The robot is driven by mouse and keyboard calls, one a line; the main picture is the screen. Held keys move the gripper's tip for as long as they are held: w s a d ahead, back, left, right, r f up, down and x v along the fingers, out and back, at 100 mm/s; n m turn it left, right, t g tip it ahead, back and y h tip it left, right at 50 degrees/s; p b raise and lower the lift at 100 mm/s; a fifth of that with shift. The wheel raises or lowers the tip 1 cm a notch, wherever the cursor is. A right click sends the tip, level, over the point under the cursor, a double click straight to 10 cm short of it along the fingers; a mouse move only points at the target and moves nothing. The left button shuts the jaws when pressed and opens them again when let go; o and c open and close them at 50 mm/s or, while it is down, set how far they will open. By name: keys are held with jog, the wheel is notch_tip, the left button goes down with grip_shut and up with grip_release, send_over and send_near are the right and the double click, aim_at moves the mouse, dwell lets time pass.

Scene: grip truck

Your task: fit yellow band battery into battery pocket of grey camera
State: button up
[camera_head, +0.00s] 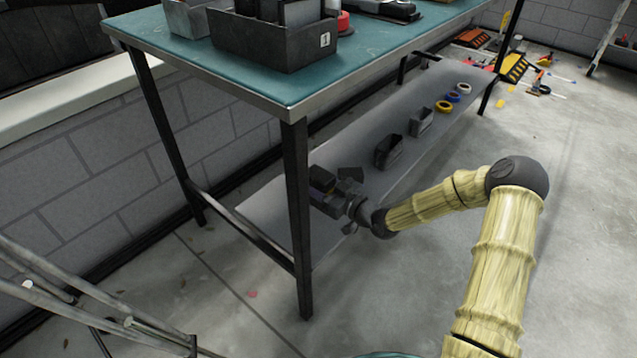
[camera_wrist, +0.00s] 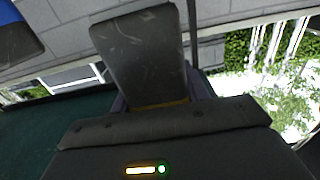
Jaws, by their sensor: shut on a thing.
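My gripper (camera_head: 331,196) is at the near end of the bench's lower shelf (camera_head: 262,212). In the wrist view a dark grey, scuffed block with a yellow strip at its lower end, the yellow band battery (camera_wrist: 140,55), stands out beyond my gripper's dark body. My gripper is shut on it; its fingers are mostly hidden. In the head view dark blocks (camera_head: 322,178) cluster at my gripper, too small to tell apart. I cannot pick out the grey camera or its battery pocket for certain in either view.
The teal bench top (camera_head: 374,40) overhangs the shelf, with a front leg (camera_head: 297,215) just left of my gripper. Dark open bins (camera_head: 388,151) and tape rolls (camera_head: 444,106) stand farther along the shelf. A dark bin (camera_head: 268,45) is on top.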

jog(key=shift+d+r, duration=0.1)
jog(key=shift+d+r+t+p, duration=0.1)
jog(key=shift+d+t+p, duration=0.2)
jog(key=shift+p, duration=0.15)
jog(key=s+d+f+m+t+h+p, duration=0.1)
jog(key=s+d+m+t+h+p, duration=0.1)
jog(key=d+m+h+p, duration=0.3)
jog(key=s+d+f+m+t+h+p, duration=0.1)
jog(key=d+m+t+h+p, duration=0.3)
jog(key=d+h+p, duration=0.4)
jog(key=s+d+m+h, duration=0.1)
jog(key=d, duration=0.3)
jog(key=shift+f, duration=0.3)
jog(key=shift+d, duration=0.15)
